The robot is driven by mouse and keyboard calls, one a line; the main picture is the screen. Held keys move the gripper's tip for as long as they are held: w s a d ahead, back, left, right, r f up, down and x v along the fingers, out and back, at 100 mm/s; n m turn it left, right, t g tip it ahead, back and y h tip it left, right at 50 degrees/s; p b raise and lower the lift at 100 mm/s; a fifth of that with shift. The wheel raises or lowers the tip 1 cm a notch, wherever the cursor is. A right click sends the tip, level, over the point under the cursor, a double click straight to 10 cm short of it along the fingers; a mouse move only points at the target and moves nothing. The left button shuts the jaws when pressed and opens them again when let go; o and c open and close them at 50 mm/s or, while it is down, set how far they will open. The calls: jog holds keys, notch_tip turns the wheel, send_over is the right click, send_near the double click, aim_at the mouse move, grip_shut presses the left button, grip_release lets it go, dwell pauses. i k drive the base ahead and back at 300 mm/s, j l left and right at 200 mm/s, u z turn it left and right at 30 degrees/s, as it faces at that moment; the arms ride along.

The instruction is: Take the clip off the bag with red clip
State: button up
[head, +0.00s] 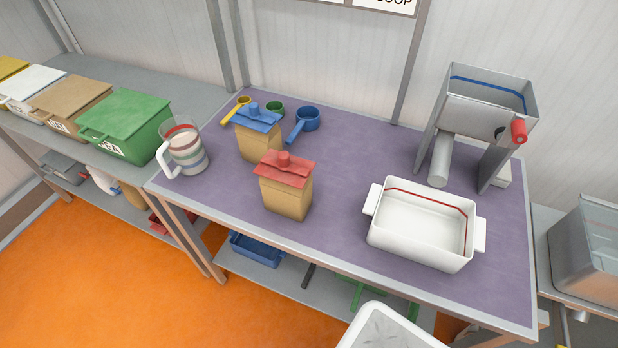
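The bag with the red clip (287,198) is a tan paper bag standing upright near the front edge of the purple-topped table. The red clip (284,168) sits across its top, with a small knob on it. Behind it and a little left stands a second tan bag (258,145) with a blue clip (256,118) on top. My gripper is not in view.
A clear jug (186,150) with coloured bands stands left of the bags. Coloured scoops (307,120) lie behind them. A white tub (420,240) and a metal hopper machine (470,125) are at right. Purple tabletop (345,175) between bags and tub is clear.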

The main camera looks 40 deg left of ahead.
aim_at(281, 166)
jog(key=j+u, duration=0.1)
jog(key=u, duration=2.1)
